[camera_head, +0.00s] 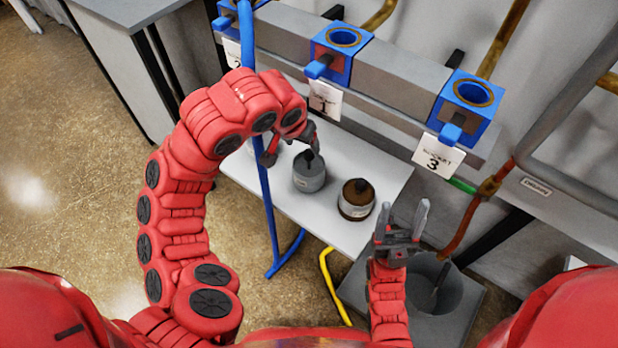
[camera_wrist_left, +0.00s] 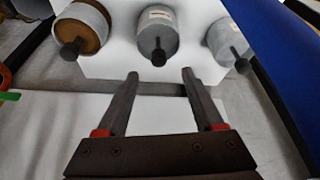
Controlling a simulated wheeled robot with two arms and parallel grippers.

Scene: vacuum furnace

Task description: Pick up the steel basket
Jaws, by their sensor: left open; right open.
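One is grey (camera_head: 309,174), one is brown (camera_head: 356,199), and a lighter grey one is mostly hidden behind my left arm. The left wrist view shows the brown container (camera_wrist_left: 82,28), the middle grey container (camera_wrist_left: 158,32) and the lighter grey container (camera_wrist_left: 228,42). I cannot tell for sure which is the steel basket. My left gripper (camera_head: 291,152) is open and empty, near the grey container, its fingers (camera_wrist_left: 160,74) pointing towards it. My right gripper (camera_head: 402,210) is open and empty, right of the brown container.
Blue sockets, including one (camera_head: 342,50) above label 1 and one (camera_head: 468,102) above label 3, sit on a grey rail behind the shelf. A grey bin (camera_head: 452,300) is below my right gripper. Open floor lies left.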

